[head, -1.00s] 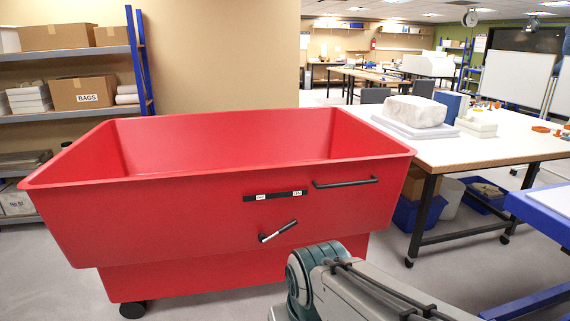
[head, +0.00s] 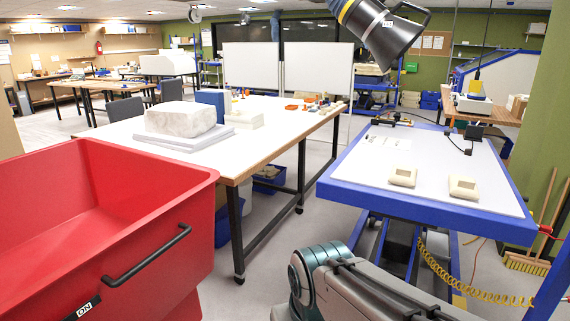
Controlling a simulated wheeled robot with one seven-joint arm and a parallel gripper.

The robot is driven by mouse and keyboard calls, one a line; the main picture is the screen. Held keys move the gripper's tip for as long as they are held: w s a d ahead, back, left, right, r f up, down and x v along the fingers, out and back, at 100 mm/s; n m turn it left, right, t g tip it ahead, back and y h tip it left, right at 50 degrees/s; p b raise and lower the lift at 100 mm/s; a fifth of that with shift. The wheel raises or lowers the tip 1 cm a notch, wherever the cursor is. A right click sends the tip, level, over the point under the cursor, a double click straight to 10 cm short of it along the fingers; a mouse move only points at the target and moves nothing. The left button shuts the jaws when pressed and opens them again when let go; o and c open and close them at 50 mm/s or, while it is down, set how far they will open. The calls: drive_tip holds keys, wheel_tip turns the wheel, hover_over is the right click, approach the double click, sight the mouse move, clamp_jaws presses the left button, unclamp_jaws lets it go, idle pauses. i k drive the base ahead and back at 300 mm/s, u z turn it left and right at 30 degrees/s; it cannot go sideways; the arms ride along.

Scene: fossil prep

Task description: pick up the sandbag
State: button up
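Two small beige, cushion-like blocks that look like sandbags lie apart on the blue-edged lift table to the right: the left one (head: 403,177) and the right one (head: 463,188). Each has a shallow dip in its top. Nothing touches either of them. My gripper is out of view; only a grey and teal part of my arm shows at the bottom, in front of the table.
The blue-edged table (head: 345,187) has a mostly bare white top. A dark extraction hood (head: 385,35) hangs above it. A red bin (head: 170,215) stands at left. A white worktable (head: 265,135) holds a pale block (head: 180,117). A yellow coiled hose (head: 470,295) hangs at lower right.

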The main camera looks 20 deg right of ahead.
sight(460, 186)
drive_tip(key=z, duration=0.95)
drive_tip(key=i, duration=1.1)
drive_tip(key=z, duration=0.95)
drive_tip(key=i, duration=1.4)
drive_tip(key=z, duration=0.2)
